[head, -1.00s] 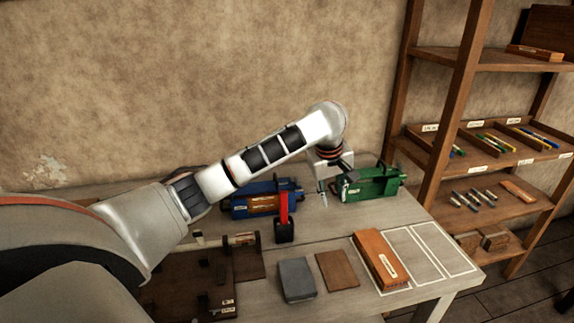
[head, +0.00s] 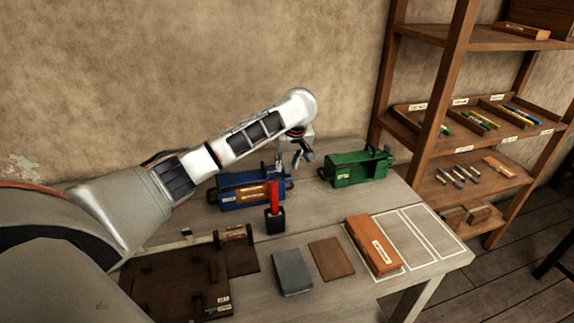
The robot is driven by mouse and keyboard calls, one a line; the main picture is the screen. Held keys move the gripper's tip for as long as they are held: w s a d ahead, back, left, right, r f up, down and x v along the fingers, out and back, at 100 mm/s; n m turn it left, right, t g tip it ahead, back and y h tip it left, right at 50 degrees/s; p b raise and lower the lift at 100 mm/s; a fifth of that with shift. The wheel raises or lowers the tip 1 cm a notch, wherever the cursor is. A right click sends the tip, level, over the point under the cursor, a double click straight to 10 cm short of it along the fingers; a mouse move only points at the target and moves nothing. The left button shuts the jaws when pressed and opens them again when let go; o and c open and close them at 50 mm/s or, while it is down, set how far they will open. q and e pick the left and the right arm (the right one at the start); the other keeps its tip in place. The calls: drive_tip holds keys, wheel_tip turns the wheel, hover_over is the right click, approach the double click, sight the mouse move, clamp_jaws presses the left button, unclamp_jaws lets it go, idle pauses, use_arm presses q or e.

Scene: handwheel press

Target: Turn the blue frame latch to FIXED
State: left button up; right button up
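The blue frame (head: 238,198) stands on the table near the wall, with an orange-brown block showing in its front. Its latch is too small to make out, so I cannot read its setting. My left gripper (head: 301,163) is just beyond the right end of the blue frame, between it and the green frame (head: 357,171). Its two fingers look apart and nothing shows between them. I cannot tell whether a finger touches the blue frame. My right gripper is not in view.
A grey block (head: 292,272), a brown plate (head: 331,258), an orange box (head: 373,246) and a dark wooden fixture (head: 165,280) occupy the front. A shelf (head: 436,110) stands at right.

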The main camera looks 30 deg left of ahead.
use_arm(q)
drive_tip(key=shift+w+a+f, duration=0.1)
drive_tip(key=shift+a+f, duration=0.05)
drive_tip(key=shift+f, duration=0.25)
clamp_jaws()
